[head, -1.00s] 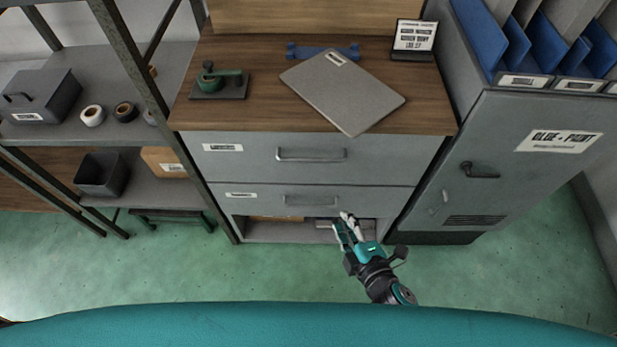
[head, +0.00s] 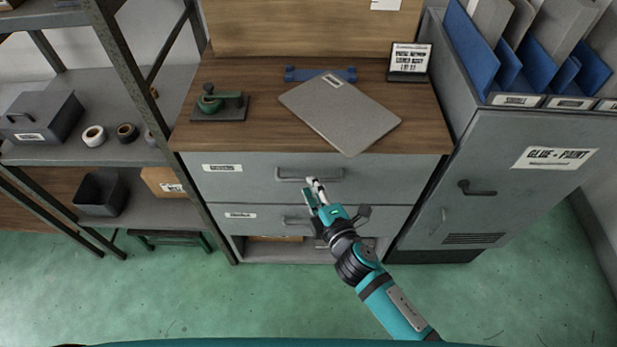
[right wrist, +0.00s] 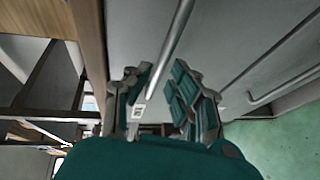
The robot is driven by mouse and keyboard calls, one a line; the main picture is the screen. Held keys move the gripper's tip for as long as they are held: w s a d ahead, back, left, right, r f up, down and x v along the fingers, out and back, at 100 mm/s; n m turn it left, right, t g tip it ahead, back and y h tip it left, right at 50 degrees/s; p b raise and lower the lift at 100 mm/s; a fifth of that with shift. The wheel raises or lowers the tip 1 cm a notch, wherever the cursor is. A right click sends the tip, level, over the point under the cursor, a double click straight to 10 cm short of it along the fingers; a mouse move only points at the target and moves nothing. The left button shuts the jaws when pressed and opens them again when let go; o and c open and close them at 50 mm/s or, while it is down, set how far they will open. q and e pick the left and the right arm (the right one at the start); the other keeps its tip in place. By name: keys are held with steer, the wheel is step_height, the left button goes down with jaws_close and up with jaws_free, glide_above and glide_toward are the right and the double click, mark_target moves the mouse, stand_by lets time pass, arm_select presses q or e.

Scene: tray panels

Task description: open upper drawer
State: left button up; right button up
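The upper drawer (head: 250,185) is a grey front with a white label, shut flush under the wooden worktop. Its bar handle (head: 292,174) runs level across the front. My right gripper (head: 314,188) is at the right part of this handle, in front of the drawer. In the right wrist view the gripper (right wrist: 160,95) has its fingers apart, and the handle bar (right wrist: 178,35) runs in line with the gap between them. I cannot tell whether the fingers touch the bar. The left gripper is not in view.
A lower drawer (head: 260,218) with its own handle sits below, over an open shelf. A grey cabinet (head: 490,190) stands close on the right and a metal rack (head: 150,100) on the left. A grey panel (head: 345,115) lies on the worktop (head: 225,75). Green floor is free in front.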

steer(key=shift+x, duration=1.75)
jaws_close()
